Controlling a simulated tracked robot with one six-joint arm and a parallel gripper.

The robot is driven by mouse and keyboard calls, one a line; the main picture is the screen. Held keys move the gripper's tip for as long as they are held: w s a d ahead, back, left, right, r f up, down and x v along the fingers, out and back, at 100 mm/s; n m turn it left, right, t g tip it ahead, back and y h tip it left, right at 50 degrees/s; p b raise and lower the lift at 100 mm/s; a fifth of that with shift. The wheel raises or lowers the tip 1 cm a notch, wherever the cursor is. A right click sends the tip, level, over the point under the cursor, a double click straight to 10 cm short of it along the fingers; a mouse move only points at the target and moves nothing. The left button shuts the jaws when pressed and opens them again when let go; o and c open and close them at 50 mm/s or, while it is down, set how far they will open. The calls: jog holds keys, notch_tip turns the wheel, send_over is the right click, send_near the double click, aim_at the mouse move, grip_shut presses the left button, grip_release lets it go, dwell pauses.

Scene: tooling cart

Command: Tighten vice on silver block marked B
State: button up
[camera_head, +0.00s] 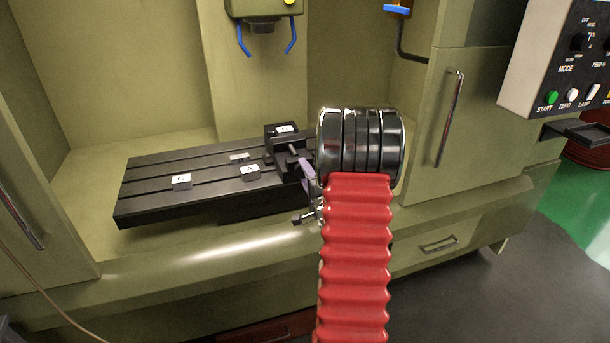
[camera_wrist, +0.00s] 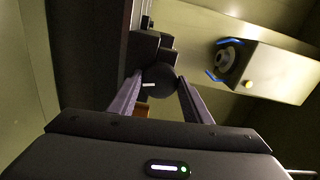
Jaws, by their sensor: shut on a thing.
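The dark vice (camera_head: 284,145) stands at the right end of the slotted machine table. A block with a white label (camera_head: 285,129) shows at its top; the letter is too small to read surely. My gripper (camera_wrist: 160,82) has its two purple fingers on either side of a round dark knob (camera_wrist: 162,76) with a white mark, shut on it in the wrist view. In the head view a purple finger of my gripper (camera_head: 307,174) shows at the vice's right end, and my arm hides the knob there. The gap between the vice jaws and the block cannot be made out.
Blocks marked C (camera_head: 181,183) and A (camera_head: 250,173) sit on the machine table (camera_head: 150,209), with a small flat plate (camera_head: 240,156) behind. The spindle head (camera_head: 262,8) with blue hooks hangs above. A control panel (camera_head: 565,65) is at upper right.

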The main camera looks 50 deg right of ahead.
jog(key=shift+s+f+m, duration=0.1)
jog(key=shift+f+m, duration=0.15)
jog(key=shift+m, duration=0.65)
jog(key=o, duration=0.8)
jog(key=shift+o, duration=1.3)
jog(key=shift+r, duration=0.15)
jog(key=v, duration=1.3)
jog(key=shift+s, duration=0.3)
jog(key=shift+a, duration=0.15)
